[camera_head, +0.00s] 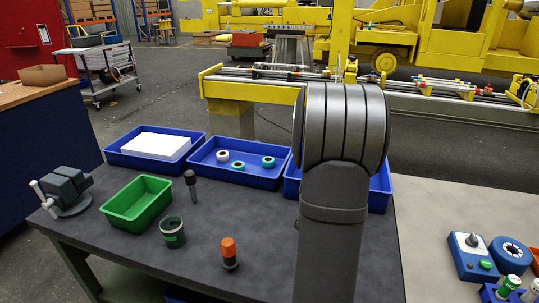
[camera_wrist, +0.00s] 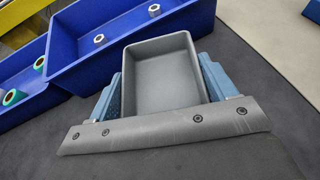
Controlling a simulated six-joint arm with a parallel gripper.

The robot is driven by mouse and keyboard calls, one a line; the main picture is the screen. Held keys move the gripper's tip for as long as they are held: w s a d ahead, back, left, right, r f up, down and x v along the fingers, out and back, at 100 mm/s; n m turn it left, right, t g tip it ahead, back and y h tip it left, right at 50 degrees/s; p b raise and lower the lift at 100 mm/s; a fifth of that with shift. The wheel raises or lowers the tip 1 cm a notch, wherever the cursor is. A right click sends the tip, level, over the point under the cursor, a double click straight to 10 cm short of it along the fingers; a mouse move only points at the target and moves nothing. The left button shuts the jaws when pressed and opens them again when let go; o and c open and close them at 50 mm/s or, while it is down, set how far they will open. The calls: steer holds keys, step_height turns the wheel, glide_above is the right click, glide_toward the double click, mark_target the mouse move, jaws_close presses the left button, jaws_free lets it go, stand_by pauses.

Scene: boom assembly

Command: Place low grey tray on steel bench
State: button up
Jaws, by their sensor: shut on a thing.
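The low grey tray (camera_wrist: 165,72) is an open rectangular box, seen from above in the wrist view, and it is empty. My gripper (camera_wrist: 162,88) is shut on it, with one blue finger against each of its left and right sides. The tray looks level; I cannot tell whether its underside touches the bench. The dark grey steel bench (camera_head: 260,215) fills much of the head view and shows around the tray in the wrist view (camera_wrist: 270,130). In the head view my arm hides the gripper and tray.
Blue bins (camera_wrist: 78,58) stand close beyond the tray. Along the bench's back edge, one bin (camera_head: 115,158) holds a white block, another rings. A green bin (camera_head: 128,215), dark cup (camera_head: 173,236), orange-topped item (camera_head: 229,250) and vise (camera_head: 68,190) stand left. Bare bench lies right of the tray.

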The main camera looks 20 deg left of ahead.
steer(key=w+a+n+y, duration=0.2)
steer(key=w+a, duration=0.2)
steer(key=a, duration=0.9)
steer(key=n+y, duration=0.1)
steer(key=y, duration=0.1)
glide_above(236, 207)
steer(key=shift+t, duration=0.3)
steer(key=f, duration=0.7)
steer(key=shift+d, duration=0.35)
steer(key=shift+a+f, duration=0.25)
steer(key=shift+a, duration=0.1)
steer(key=shift+f, duration=1.85)
steer(key=shift+f, duration=0.2)
steer(key=o, duration=1.1)
